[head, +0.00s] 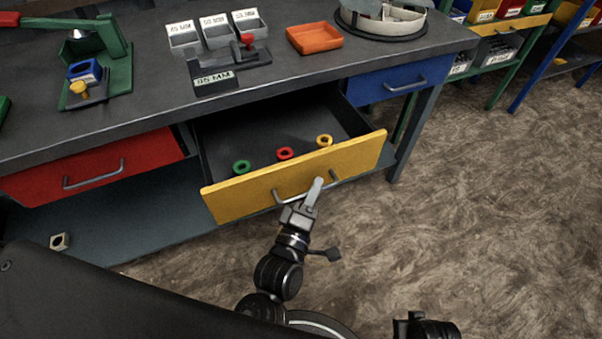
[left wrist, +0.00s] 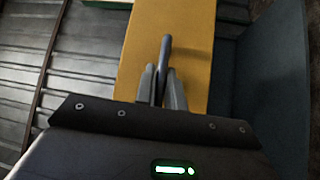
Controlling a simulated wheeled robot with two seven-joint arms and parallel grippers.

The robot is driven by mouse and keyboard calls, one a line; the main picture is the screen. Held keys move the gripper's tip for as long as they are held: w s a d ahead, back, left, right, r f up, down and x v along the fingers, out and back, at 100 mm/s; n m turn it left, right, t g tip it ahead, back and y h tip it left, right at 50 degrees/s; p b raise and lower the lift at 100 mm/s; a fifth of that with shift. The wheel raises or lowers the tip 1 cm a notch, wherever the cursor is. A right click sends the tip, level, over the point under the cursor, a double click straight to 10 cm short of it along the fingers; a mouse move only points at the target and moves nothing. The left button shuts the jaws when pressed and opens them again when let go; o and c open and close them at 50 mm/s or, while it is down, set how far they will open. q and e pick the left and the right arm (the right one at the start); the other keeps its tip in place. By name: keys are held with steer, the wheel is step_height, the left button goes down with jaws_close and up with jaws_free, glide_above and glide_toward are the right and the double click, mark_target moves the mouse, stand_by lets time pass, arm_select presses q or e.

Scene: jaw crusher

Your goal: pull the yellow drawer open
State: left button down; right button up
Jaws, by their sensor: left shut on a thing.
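The yellow drawer (head: 240,197) stands pulled out from under the workbench, its inside open to view. Its grey bar handle (head: 284,197) is on the front panel. My left gripper (head: 315,190) is at the handle's middle and shut on it. In the left wrist view the fingers (left wrist: 162,85) close around the handle (left wrist: 166,52) in front of the yellow panel (left wrist: 191,40). A green ring (head: 241,167), a red ring (head: 285,153) and a yellow ring (head: 324,141) lie in the drawer. In the head view a dark part of my right arm shows at the bottom, its fingers not visible.
A red drawer (head: 100,160) at left and a blue drawer (head: 385,80) at right are closed. The bench top (head: 140,90) holds small bins, an orange tray (head: 314,38) and a green press (head: 100,45). The floor (head: 480,200) at right is clear.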

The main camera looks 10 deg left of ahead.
arm_select(q)
steer(key=shift+s+d, duration=0.25)
steer(key=shift+s, duration=0.1)
arm_select(e)
steer(key=shift+f, duration=0.2)
arm_select(q)
steer(key=c, duration=1.5)
jaws_free()
steer(key=shift+s, duration=0.1)
steer(key=v, duration=1)
steer(key=shift+s, duration=0.3)
arm_select(e)
steer(key=shift+s+r, duration=0.15)
steer(key=shift+r, duration=0.3)
